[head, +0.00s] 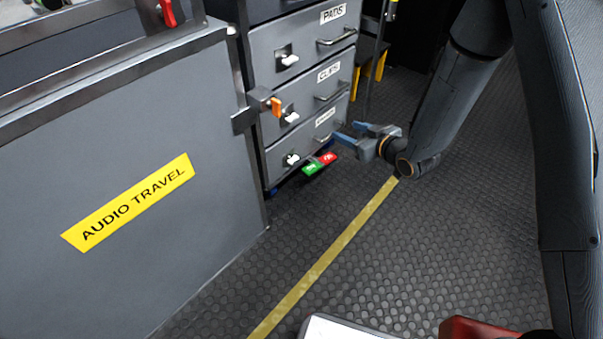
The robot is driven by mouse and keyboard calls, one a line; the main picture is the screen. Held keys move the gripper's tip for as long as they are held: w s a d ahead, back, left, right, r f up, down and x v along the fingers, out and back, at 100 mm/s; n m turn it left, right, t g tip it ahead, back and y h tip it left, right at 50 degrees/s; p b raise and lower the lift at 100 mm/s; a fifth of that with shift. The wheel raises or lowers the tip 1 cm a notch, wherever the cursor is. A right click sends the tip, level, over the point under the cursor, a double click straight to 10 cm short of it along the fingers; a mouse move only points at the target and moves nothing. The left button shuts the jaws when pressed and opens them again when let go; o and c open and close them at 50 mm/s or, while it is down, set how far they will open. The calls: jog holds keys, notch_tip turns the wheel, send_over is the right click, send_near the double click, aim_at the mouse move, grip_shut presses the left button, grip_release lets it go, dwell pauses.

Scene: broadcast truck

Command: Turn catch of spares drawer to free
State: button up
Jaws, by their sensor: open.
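The bottom drawer (300,143) of the grey cabinet has a small label (325,116), too small to read; it sits below the drawers marked PADS and CLIPS. Its white catch (292,159) is at the left of its front; the catch's exact angle is too small to tell. A green and red plate (319,163) shows just right of and below this catch. My gripper (343,133) is open and empty, with blue fingers pointing left toward the bottom drawer's right part. It appears apart from the catch, to its upper right.
The PADS drawer (300,47) and CLIPS drawer (308,90) have similar catches and bar handles. A grey panel marked AUDIO TRAVEL (130,202) stands at left, with an orange-tipped latch (276,107) at its edge. Textured floor with a yellow strip (325,262) is open in front.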

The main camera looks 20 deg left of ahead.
aim_at(296, 161)
jog(key=s+a+f+n+g+y+b, duration=0.1)
jog(key=s+a+f+y+b, duration=0.2)
jog(key=f+b, duration=0.45)
jog(key=s+a+f+n+g+y+b, duration=0.1)
jog(key=a+f+n+y+b, duration=0.15)
jog(key=a+f+b, duration=0.6)
jog(key=shift+m+y, duration=0.35)
jog(key=shift+m, duration=0.1)
jog(key=shift+w+a+f, duration=0.35)
jog(key=shift+w+a, duration=0.05)
jog(key=shift+a, duration=0.3)
jog(key=shift+w+a+f, duration=0.3)
jog(key=shift+w+a, duration=0.15)
jog(key=shift+a, duration=0.2)
jog(key=shift+w+a+f, duration=0.35)
jog(key=shift+w+a, duration=0.05)
jog(key=shift+a, duration=0.3)
jog(key=c, duration=1.1)
